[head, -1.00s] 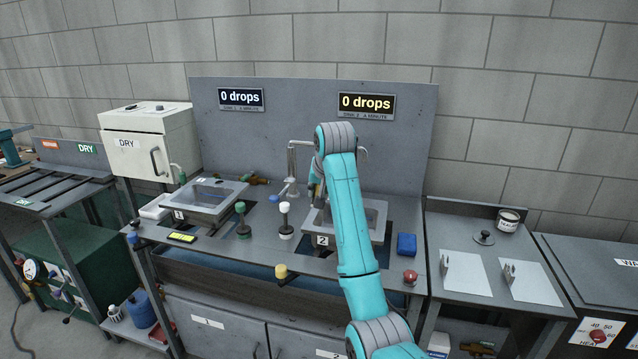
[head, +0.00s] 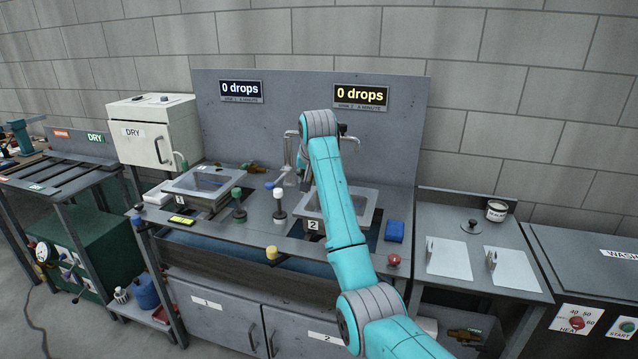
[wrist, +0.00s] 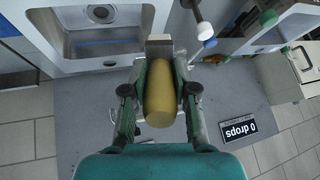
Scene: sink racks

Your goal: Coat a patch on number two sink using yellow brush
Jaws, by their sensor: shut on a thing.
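Number two sink (head: 370,209) is a grey basin with a clear-looking top and a "2" label on its front, partly hidden behind my arm. In the wrist view the basin (wrist: 140,23) at upper left, with a drain and a blue line inside, appears to be this sink. My gripper (wrist: 160,62) is shut on the yellow brush (wrist: 160,100), whose yellow handle lies between the fingers with a grey block at its far end. In the head view my gripper (head: 304,180) is small and dark at the sink's back left. I cannot tell whether the brush touches the sink.
A tap (head: 289,150) stands behind the sink. White (head: 278,193) and green (head: 237,192) knobs stand to its left. A blue block (head: 394,231) and red button (head: 393,260) are at right. Number one sink (head: 232,188) is further left.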

